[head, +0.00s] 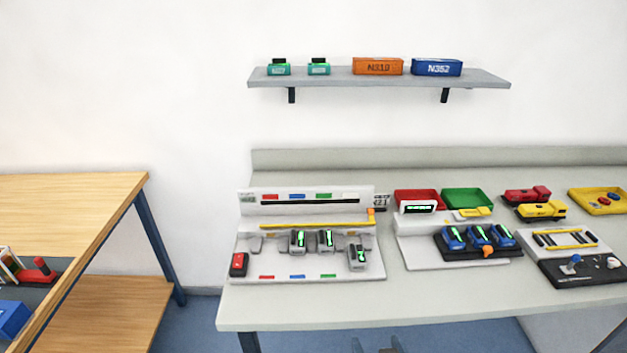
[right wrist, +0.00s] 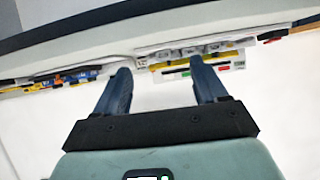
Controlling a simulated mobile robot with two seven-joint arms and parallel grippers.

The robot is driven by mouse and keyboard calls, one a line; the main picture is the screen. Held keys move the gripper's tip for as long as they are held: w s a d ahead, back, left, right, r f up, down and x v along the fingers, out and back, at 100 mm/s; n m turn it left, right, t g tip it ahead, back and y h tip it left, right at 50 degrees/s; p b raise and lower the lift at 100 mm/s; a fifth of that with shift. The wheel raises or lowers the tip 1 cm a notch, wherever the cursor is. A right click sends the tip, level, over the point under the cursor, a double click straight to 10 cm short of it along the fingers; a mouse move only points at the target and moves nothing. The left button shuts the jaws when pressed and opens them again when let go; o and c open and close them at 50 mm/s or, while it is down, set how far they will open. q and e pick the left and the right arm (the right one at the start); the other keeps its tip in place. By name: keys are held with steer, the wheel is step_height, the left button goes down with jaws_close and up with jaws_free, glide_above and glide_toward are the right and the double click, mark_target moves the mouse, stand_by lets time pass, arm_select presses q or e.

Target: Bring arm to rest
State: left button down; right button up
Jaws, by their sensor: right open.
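My right gripper (head: 375,346) just shows at the bottom edge of the head view, low in front of the grey table (head: 300,315). In the right wrist view my right gripper (right wrist: 160,70) has its two dark fingers well apart, with nothing between them. The rest of the right arm is out of the head view. My left gripper is not in view.
A white crane panel (head: 305,270), a station with blue units (head: 480,236), and a dark joystick box (head: 575,268) stand on the table. Red (head: 415,200) and green (head: 467,198) trays are behind. A wooden table (head: 80,190) is left.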

step_height(320, 180, down, 19)
steer(key=s+d+m+g+p, duration=0.1)
steer(key=s+g+p, duration=0.1)
steer(key=g+p, duration=0.3)
arm_select(q)
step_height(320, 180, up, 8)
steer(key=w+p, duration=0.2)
steer(key=p, duration=0.1)
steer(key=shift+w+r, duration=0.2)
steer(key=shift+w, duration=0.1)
arm_select(e)
steer(key=s+f+m+g+y, duration=0.1)
steer(key=s+f+g, duration=0.3)
steer(key=s, duration=0.5)
steer(key=s+f+m+g+y, duration=0.2)
steer(key=s+f+g, duration=0.2)
steer(key=s+f, duration=0.4)
steer(key=shift+s+a+f, duration=0.35)
steer(key=shift+a+f, duration=0.05)
steer(key=shift+f, duration=0.25)
